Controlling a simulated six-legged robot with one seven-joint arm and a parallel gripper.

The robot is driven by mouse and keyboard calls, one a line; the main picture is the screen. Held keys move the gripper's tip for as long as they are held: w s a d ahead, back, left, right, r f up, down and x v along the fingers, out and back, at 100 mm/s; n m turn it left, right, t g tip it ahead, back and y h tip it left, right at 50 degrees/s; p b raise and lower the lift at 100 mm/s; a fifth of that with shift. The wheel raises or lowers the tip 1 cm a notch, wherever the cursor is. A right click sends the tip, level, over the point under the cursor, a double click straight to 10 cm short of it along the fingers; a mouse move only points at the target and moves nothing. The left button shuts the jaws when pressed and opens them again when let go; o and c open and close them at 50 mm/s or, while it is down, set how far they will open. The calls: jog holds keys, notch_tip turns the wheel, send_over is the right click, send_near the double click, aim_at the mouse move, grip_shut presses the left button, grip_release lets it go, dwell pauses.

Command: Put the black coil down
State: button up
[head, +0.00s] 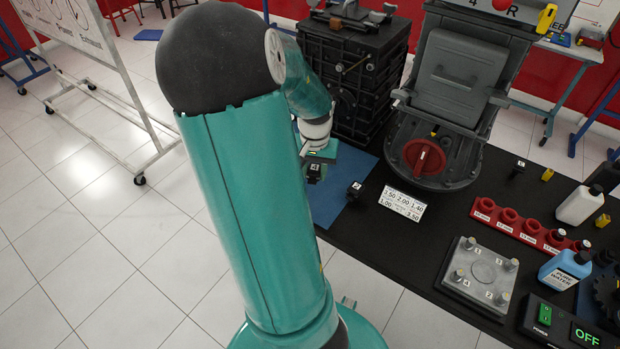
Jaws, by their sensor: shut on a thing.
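I cannot tell whether the coil touches the mat. A second small black block (354,190) with a white label sits on the mat, just right of the held coil and apart from it. My arm hides part of the mat's left side.
A white number card (403,203), red socket strip (525,228), metal plate (478,277) and blue bottle (563,271) stand to the right. Black tabletop is bare around the card.

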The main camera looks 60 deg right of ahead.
jog(key=w+d+f, duration=0.1)
jog(key=d+f, duration=0.1)
jog(key=f, duration=0.1)
jog(key=w+d+f, duration=0.1)
jog(key=f, duration=0.1)
jog(key=shift+w+d+f, duration=0.1)
jog(key=shift+w+d, duration=0.05)
jog(key=shift+w, duration=0.2)
jog(key=shift+f, duration=1.45)
jog(key=shift+f, duration=0.2)
jog(key=o, duration=1)
jog(key=shift+o, duration=0.2)
jog(key=shift+r, duration=0.1)
notch_tip(320, 180, up, 12)
jog(key=shift+w+r, duration=0.1)
jog(key=shift+r, duration=0.05)
